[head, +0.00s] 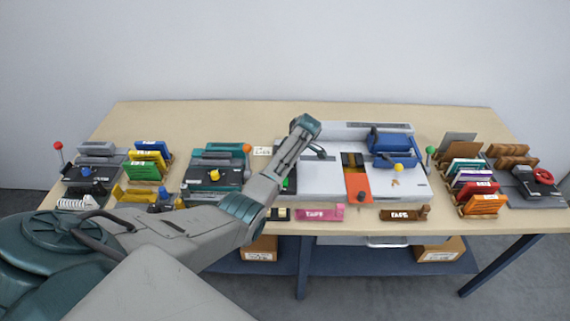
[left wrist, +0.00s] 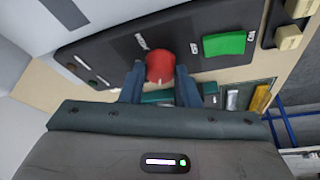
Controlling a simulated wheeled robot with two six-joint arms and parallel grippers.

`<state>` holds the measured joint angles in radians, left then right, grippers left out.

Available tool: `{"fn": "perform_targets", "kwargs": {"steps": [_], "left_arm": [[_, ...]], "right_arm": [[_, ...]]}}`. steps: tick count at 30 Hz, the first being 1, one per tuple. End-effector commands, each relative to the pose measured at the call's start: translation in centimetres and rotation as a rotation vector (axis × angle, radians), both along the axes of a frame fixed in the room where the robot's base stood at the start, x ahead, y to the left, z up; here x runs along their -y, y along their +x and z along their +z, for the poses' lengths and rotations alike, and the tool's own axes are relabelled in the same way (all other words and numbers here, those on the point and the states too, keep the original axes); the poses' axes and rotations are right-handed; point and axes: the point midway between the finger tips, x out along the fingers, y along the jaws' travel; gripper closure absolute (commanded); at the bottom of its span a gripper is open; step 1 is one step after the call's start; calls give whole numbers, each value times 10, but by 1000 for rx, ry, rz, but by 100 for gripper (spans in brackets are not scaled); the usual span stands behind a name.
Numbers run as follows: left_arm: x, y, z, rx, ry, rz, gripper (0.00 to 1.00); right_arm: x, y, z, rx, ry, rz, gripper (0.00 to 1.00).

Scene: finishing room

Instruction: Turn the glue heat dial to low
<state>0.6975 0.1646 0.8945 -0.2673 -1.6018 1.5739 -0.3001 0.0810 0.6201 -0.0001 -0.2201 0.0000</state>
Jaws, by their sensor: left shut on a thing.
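A red dial (left wrist: 160,66) sits on a black control panel (left wrist: 115,50) in the left wrist view. A green switch (left wrist: 224,44) with small lettering is to the right of the dial. In the head view the panel (head: 291,172) shows only in part behind my left forearm, and the dial and left fingertips are hidden. My right gripper is not in view.
A white machine bed (head: 318,180) with an orange strip (head: 358,188) and a blue unit (head: 390,141) stands right of my arm. A pink block (head: 320,212) lies near the front edge. Racks of colored boards (head: 478,180) stand at the right. The table's back is clear.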

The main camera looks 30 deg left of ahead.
Motion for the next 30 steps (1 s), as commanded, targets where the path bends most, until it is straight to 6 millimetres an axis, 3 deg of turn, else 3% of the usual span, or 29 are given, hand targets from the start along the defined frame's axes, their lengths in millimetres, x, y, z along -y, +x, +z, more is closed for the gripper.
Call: {"fn": "perform_targets", "kwargs": {"steps": [19,20,23,30], "left_arm": [[0,0,0,1,0,56,94],[0,0,0,1,0,56,69],[0,0,0,1,0,56,50],[0,0,0,0,0,55,50]], "right_arm": [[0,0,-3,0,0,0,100],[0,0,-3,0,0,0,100],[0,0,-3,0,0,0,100],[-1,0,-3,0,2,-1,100]]}}
